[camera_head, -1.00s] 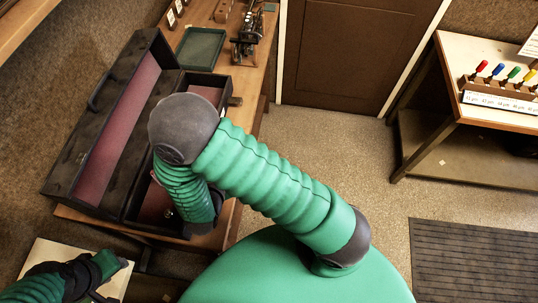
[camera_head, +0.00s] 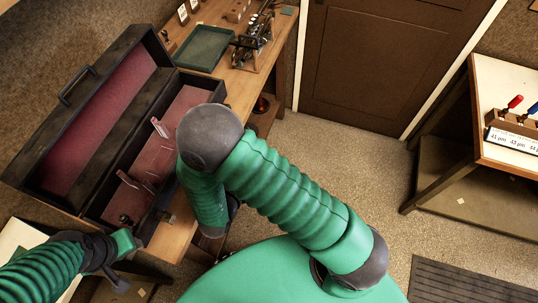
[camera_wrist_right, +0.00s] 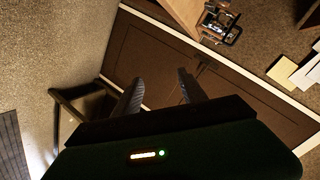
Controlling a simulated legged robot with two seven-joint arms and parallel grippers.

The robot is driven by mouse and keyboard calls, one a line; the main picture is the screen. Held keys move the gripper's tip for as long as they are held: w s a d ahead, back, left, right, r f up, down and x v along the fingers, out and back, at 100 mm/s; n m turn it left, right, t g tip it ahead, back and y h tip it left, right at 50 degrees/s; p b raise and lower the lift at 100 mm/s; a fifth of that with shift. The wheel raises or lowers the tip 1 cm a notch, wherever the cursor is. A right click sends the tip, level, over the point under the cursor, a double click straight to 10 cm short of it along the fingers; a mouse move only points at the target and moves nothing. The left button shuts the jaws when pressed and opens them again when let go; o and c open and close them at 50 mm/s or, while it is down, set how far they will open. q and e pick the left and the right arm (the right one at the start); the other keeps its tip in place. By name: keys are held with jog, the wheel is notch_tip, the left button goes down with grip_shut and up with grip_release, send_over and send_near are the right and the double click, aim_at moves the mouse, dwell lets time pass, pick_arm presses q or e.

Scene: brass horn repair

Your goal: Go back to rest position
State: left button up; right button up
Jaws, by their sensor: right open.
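My left gripper (camera_head: 122,262) is at the lower left of the head view, near the front corner of the open black case (camera_head: 97,150). I cannot tell whether its jaws are open. My right arm (camera_head: 280,195) bends at a dark elbow, and its green forearm hangs down beside the case's right edge. The right gripper is hidden in the head view behind this arm. In the right wrist view, the right gripper (camera_wrist_right: 158,82) shows two dark fingers apart with nothing between them, and the brown door (camera_wrist_right: 150,62) beyond.
The case, lined in dark pink, stands on a wooden bench (camera_head: 178,228). A green tray (camera_head: 202,48) and a metal device (camera_head: 255,40) lie at its back. A side table (camera_head: 500,155) with colour-handled tools stands right. Carpet (camera_head: 330,150) between is clear.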

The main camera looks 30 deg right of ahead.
jog(key=w+a+r+n+g+y, duration=0.1)
jog(key=w+a+r+n+y, duration=0.35)
jog(key=a+n+y, duration=0.5)
pick_arm(q)
jog(key=shift+a+f, duration=0.15)
jog(key=shift+a, duration=0.6)
jog(key=shift+a+f, duration=0.15)
jog(key=shift+a, duration=0.6)
pick_arm(e)
jog(key=s+d+r+n+g, duration=0.2)
jog(key=s+d+n+g, duration=0.2)
jog(key=s+d+n, duration=0.3)
jog(key=shift+s+r+n+g+y, duration=0.4)
jog(key=shift+s+n, duration=1.55)
jog(key=shift+s, duration=0.7)
